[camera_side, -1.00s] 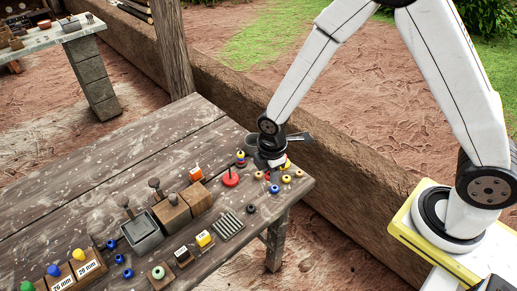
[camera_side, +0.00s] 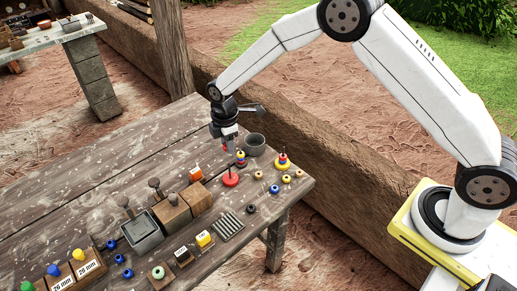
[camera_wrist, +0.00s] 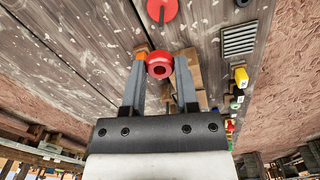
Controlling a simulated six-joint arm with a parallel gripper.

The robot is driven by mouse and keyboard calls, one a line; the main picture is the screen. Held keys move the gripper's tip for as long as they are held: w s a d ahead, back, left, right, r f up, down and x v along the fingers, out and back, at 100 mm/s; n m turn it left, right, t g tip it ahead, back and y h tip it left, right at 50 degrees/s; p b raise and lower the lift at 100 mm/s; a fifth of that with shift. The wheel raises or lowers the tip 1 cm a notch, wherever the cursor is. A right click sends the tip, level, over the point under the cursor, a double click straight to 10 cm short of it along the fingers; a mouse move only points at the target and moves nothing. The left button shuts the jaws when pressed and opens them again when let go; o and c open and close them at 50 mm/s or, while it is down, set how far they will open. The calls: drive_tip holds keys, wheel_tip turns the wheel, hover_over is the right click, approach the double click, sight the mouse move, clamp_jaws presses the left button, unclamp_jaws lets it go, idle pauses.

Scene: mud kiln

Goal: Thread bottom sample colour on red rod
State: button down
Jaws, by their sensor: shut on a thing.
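My gripper (camera_side: 226,146) is shut on a red bead (camera_wrist: 159,66), whose hole faces the wrist camera. The bead shows as a red spot under the gripper in the side view (camera_side: 226,150). The red rod on its round red base (camera_side: 231,180) stands on the table, below and slightly right of my gripper. The rod looks bare; its base also shows at the top of the wrist view (camera_wrist: 162,10). A small multicoloured stack (camera_side: 241,159) with yellow, blue and red stands just behind the rod. The order of its colours is too small to read surely.
A yellow-based stand (camera_side: 283,165) with red on it and a grey cup (camera_side: 255,144) are to the right. Several loose beads (camera_side: 274,189) lie near the table's right corner. A slotted grey plate (camera_side: 228,225) and wooden blocks (camera_side: 172,211) lie nearer the camera.

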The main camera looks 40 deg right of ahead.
drive_tip(key=shift+w+f, duration=0.1)
drive_tip(key=shift+f, duration=0.05)
drive_tip(key=shift+f, duration=2.2)
drive_tip(key=shift+f, duration=1.65)
idle(2.0)
unclamp_jaws()
idle(0.4)
drive_tip(key=shift+r, duration=0.1)
idle(0.6)
